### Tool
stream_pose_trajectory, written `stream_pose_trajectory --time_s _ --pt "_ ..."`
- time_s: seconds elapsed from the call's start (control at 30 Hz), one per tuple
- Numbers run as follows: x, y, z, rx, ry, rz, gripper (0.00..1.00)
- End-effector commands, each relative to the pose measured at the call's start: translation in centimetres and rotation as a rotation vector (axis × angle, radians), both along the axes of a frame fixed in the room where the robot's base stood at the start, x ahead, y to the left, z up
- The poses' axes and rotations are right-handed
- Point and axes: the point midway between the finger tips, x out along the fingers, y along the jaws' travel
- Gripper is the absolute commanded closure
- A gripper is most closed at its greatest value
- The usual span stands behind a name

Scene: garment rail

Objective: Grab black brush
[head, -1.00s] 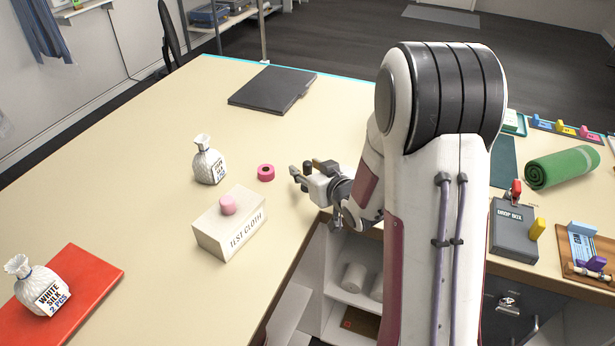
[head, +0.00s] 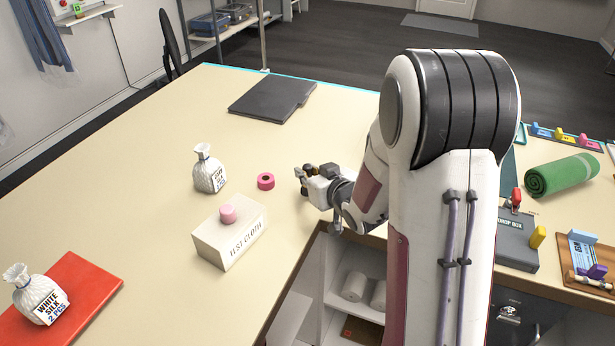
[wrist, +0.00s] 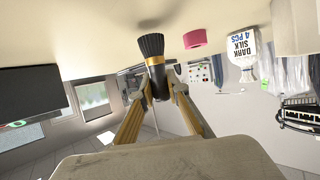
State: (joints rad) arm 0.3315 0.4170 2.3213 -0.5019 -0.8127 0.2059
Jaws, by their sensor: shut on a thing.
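The black brush (wrist: 154,62) shows in the wrist view, with dark bristles spreading towards the table and a gold band around its middle. My gripper (wrist: 160,83) is shut on it, one finger on each side of its lower part. In the head view my gripper (head: 305,180) is low at the table's right part, near the pink tape roll. The brush is too small and covered to make out clearly there. In the wrist view the bristle end is close to the table surface; I cannot tell whether it touches.
A pink tape roll (head: 266,181) lies left of my gripper. A "TEST CLOTH" box (head: 229,236) with a pink piece on top and a white labelled bag (head: 209,170) stand nearby. A dark folder (head: 272,98) lies behind. The table (head: 150,150) has clear room at left.

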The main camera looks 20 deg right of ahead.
Motion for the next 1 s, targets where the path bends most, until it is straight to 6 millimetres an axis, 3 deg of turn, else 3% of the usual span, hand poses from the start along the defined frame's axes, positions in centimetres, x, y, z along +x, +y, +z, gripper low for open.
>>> stream_pose_trajectory --time_s 0.6,1.0 --pt "0.0 0.0 7.0 -0.002 -0.003 0.001 1.0" --pt "0.0 0.0 8.3 0.0 0.0 -0.001 1.0"
